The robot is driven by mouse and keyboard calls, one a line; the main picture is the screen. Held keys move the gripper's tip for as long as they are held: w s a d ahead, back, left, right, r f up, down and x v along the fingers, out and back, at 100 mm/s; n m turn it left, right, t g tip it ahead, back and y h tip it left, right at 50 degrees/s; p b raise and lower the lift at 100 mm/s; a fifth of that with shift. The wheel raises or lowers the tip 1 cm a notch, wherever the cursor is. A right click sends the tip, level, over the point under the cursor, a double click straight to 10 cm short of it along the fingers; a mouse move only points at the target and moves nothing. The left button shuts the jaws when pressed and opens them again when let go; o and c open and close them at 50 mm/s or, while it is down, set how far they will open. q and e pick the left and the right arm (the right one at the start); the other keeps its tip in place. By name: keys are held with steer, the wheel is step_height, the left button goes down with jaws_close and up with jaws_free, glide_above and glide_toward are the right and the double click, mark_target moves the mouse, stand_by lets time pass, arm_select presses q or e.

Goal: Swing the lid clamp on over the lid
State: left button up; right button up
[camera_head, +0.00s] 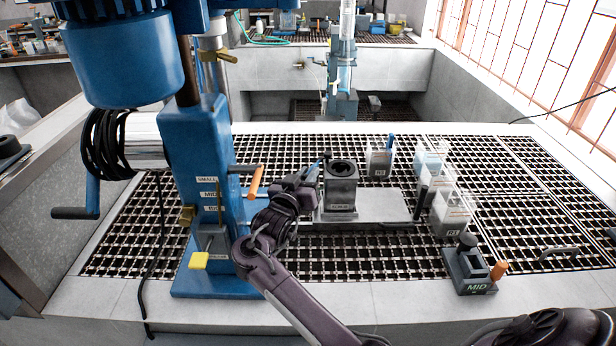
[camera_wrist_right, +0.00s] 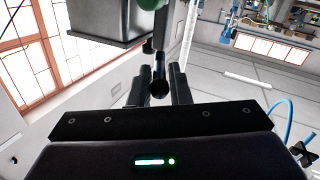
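A grey metal block-shaped cell (camera_head: 340,196) with a small label stands on a flat grey plate near the middle of the grating. A dark round opening or ring shows on its top (camera_head: 342,168); I cannot tell the lid apart there. My right gripper (camera_head: 320,166) is at the cell's left side, near its top edge. In the right wrist view, a dark rod with a round knob (camera_wrist_right: 158,89) lies between its two fingers (camera_wrist_right: 161,78); it may be the clamp's handle. Whether they press on it is unclear. A grey box-shaped body (camera_wrist_right: 105,20) hangs above. My left gripper is out of view.
A tall blue machine (camera_head: 205,150) with an orange-tipped lever (camera_head: 255,182) stands left of my right arm. Clear containers (camera_head: 380,160) (camera_head: 450,212) stand right of the cell. A block marked MID (camera_head: 470,270) sits front right. The front grating is partly free.

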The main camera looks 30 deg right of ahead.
steer(key=o, duration=0.3)
steer(key=shift+s+a+f, duration=0.15)
steer(key=shift+s+a, duration=0.1)
steer(key=shift+a, duration=0.15)
steer(key=b+v, duration=0.2)
steer(key=v, duration=0.5)
steer(key=shift+d, duration=0.1)
